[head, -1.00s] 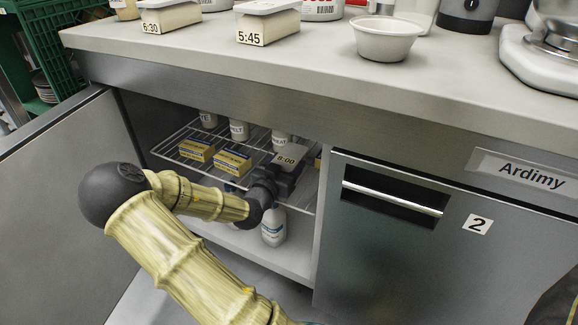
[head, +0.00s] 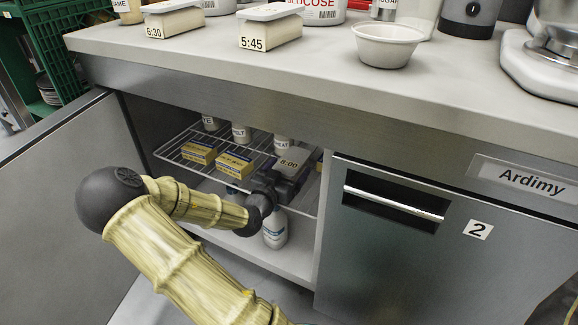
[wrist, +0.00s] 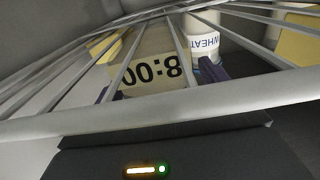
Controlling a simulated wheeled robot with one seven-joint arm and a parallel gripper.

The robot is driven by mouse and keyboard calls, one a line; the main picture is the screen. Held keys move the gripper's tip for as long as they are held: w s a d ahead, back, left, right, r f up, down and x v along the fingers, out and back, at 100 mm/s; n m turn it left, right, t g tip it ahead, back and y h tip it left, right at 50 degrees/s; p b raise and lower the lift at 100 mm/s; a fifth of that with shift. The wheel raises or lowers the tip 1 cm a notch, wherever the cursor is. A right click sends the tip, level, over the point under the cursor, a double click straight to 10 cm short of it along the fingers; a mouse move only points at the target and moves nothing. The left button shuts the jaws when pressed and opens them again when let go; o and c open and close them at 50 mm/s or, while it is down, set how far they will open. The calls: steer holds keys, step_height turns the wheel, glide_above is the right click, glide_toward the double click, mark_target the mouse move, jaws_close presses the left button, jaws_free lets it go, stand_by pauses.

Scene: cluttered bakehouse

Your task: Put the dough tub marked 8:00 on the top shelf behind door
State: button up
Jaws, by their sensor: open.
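The dough tub (head: 293,159) marked 8:00 is on the wire shelf (head: 226,147), the upper level inside the open cabinet, at its right front. My gripper (head: 283,176) is at the shelf's front edge, right at the tub. In the wrist view the tub (wrist: 150,72) shows its 8:00 label upside down, behind the shelf wires. The open jaws (wrist: 160,82) show one finger near each side of the tub. Whether they touch it I cannot tell. The open door (head: 70,190) stands to the left.
Two yellow boxes (head: 235,163) stand left of the tub, and several white canisters (head: 240,133) behind. A white bottle (head: 275,229) stands below the shelf. Closed door 2 (head: 400,245) is to the right. Tubs marked 6:30 (head: 172,22) and 5:45 (head: 270,31) are on the counter.

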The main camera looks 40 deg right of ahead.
steer(key=p+v, duration=0.3)
steer(key=v, duration=0.7)
steer(key=shift+a, duration=0.25)
steer(key=shift+s+p, duration=0.1)
steer(key=shift+p, duration=0.25)
